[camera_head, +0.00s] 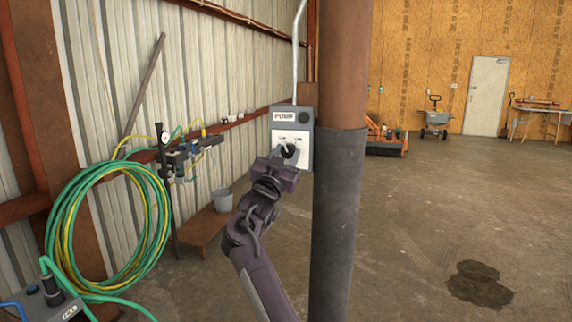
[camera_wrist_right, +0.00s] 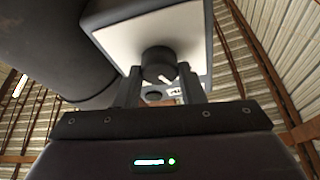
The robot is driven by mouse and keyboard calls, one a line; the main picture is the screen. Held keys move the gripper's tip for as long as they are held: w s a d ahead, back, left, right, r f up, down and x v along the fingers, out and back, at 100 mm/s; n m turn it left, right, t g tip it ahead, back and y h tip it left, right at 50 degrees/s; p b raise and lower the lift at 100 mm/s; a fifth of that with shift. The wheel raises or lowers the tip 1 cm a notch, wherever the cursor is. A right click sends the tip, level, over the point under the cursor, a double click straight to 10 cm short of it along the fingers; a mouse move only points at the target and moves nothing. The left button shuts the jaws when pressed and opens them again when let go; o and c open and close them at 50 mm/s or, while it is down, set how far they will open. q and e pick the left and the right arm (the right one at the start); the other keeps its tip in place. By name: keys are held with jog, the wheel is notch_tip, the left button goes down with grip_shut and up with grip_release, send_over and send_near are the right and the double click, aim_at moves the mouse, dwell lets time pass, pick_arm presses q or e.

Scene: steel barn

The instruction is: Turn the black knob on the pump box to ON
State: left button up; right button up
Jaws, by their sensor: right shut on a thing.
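The grey pump box (camera_head: 306,120) with a "PUMP" label is mounted beside a post in the middle of the head view. Its black knob (camera_head: 289,150) sits on the white lower plate, partly hidden by my gripper. My right gripper (camera_head: 286,158) reaches up to the box from below and is shut on the knob, with a finger on each side (camera_wrist_right: 160,85). The pointer's exact setting is hard to read. My left gripper is out of view.
A thick post (camera_head: 338,220) with a dark sleeve stands right beside the box. A coiled green and yellow hose (camera_head: 95,235) hangs at left near a wall bracket with fittings (camera_head: 180,158). A bucket (camera_head: 222,199) stands near the wall. The floor at right is open, with a dark stain (camera_head: 479,285).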

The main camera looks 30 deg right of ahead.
jog(key=m, duration=0.1)
jog(key=m+g+b, duration=0.2)
jog(key=m, duration=0.1)
jog(key=shift+a+f+h, duration=0.1)
jog(key=shift+f+h, duration=0.15)
jog(key=shift+h, duration=0.15)
jog(key=m+g+b, duration=0.1)
jog(key=m, duration=0.1)
jog(key=shift+w+r+m, duration=0.1)
jog(key=shift+m, duration=0.2)
jog(key=shift+r+m+g+b, duration=0.1)
jog(key=shift+m+g+b, duration=0.4)
jog(key=shift+m, duration=0.7)
jog(key=m+g, duration=0.1)
jog(key=m, duration=0.2)
jog(key=shift+r+g, duration=0.15)
jog(key=shift+g, duration=0.15)
jog(key=shift+m+g+y+p, duration=0.3)
jog(key=shift+m+g+p, duration=0.1)
jog(key=shift+m, duration=0.9)
jog(key=o, duration=1)
